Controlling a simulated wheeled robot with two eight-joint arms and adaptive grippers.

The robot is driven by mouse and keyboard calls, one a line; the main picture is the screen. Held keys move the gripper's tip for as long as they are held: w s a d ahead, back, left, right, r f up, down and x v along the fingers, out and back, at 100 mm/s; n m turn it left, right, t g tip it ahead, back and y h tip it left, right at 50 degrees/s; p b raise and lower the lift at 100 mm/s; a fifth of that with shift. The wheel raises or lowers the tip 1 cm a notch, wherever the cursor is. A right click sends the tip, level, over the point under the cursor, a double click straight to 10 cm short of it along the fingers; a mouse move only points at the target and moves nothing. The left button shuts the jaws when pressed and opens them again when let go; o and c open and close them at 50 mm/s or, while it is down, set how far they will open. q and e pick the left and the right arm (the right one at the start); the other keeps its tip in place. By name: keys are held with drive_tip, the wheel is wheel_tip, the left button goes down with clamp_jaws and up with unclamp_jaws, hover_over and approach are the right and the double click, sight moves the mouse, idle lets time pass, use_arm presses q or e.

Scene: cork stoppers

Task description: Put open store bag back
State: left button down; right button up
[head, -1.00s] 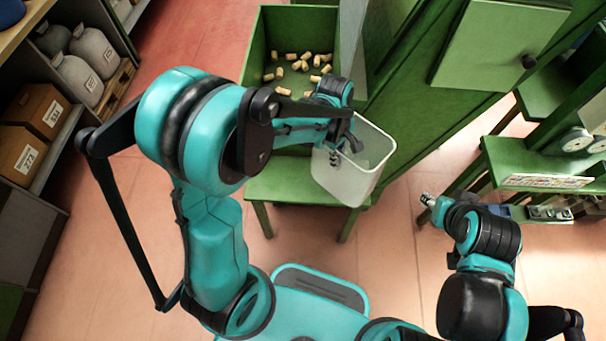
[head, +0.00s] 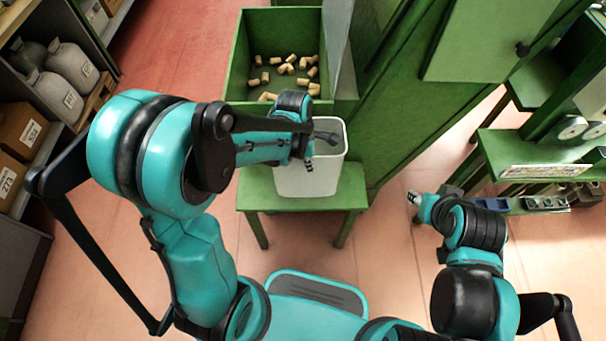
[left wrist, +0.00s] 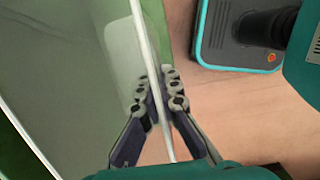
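A pale, translucent open bin (head: 318,180) is upright at the green bench in the head view. I cannot tell whether its base touches the bench. My left gripper (head: 308,152) is at its rim. In the left wrist view the gripper's fingers (left wrist: 158,95) straddle the bin wall (left wrist: 136,25), one on each side, and appear shut on it. The bin's inside (left wrist: 60,70) looks empty where it shows. My right gripper (head: 414,198) is away to the right; its fingers are too small to read. Grey sacks (head: 55,92) stand on the left shelf; none is visibly open.
A green box (head: 238,65) with several corks (head: 290,66) stands behind the bin. The green bench (head: 347,192) has little bare top. A tall green cabinet (head: 395,130) rises at the right. Open floor (head: 405,250) lies in front.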

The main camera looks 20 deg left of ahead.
sight(303, 171)
use_arm(q)
drive_tip(key=shift+w+a+f, duration=0.15)
drive_tip(key=shift+a+f, duration=0.5)
drive_tip(key=shift+a, duration=0.3)
drive_tip(key=shift+a+f, duration=0.1)
drive_tip(key=shift+f, duration=0.05)
drive_tip(key=shift+f+b, duration=1.15)
drive_tip(key=shift+f, duration=0.75)
drive_tip(key=shift+f, duration=0.15)
drive_tip(key=c, duration=1.7)
unclamp_jaws()
drive_tip(key=shift+r, duration=0.2)
